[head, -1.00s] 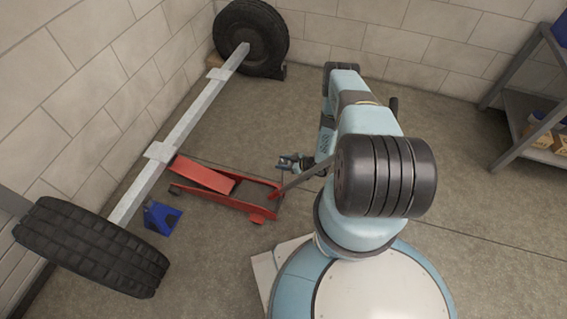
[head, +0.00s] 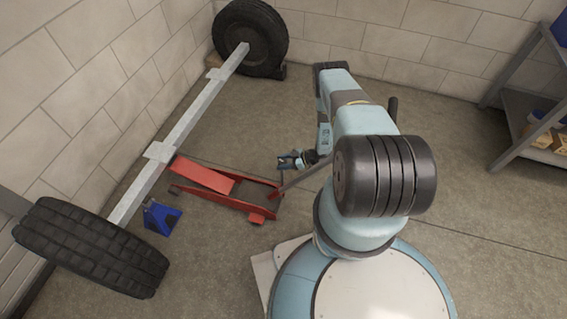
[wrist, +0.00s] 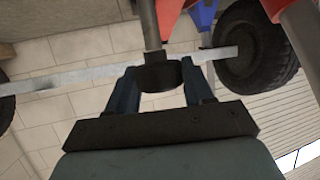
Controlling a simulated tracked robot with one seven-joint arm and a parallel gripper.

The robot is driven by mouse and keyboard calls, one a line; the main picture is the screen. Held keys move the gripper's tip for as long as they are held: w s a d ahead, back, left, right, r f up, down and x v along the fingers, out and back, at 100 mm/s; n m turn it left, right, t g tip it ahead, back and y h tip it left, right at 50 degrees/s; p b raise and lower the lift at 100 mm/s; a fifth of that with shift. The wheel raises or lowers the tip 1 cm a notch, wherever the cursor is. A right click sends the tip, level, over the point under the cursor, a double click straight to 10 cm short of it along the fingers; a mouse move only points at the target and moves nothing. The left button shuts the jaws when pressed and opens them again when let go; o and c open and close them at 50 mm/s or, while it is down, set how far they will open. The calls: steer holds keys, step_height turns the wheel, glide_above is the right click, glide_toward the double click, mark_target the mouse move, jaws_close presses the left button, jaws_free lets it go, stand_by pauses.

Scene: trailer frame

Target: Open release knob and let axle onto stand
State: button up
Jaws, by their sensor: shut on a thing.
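A grey axle (head: 186,127) runs diagonally between two black tyres in the head view. A red floor jack (head: 235,203) stands under it, its lifting arm reaching the axle's near bracket. A blue stand (head: 163,217) is on the floor under the axle's near end; whether they touch is unclear. My gripper (head: 291,162) is low beside the jack's handle end. In the wrist view my gripper (wrist: 160,85) is shut on the black release knob (wrist: 160,74) at the end of a dark shaft. The axle (wrist: 85,75) and stand (wrist: 207,14) show behind it.
The near tyre (head: 90,247) and far tyre (head: 251,38) are close to the block walls. The jack's handle (head: 305,177) slants up towards my arm. A shelf (head: 530,125) with boxes stands at right. The floor between is clear.

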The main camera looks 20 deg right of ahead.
steer(key=shift+s+a+f+n+g+y, duration=0.1)
steer(key=shift+n+g+y, duration=0.15)
steer(key=shift+n+g, duration=0.8)
steer(key=shift+s+a+n+g+y, duration=0.1)
steer(key=shift+n+g+y, duration=0.15)
steer(key=shift+n+g, duration=0.75)
steer(key=shift+g, duration=0.25)
steer(key=o, duration=1)
steer(key=shift+w+d, duration=0.1)
steer(key=shift+d, duration=0.2)
steer(key=v, duration=1.3)
steer(key=shift+d, duration=0.1)
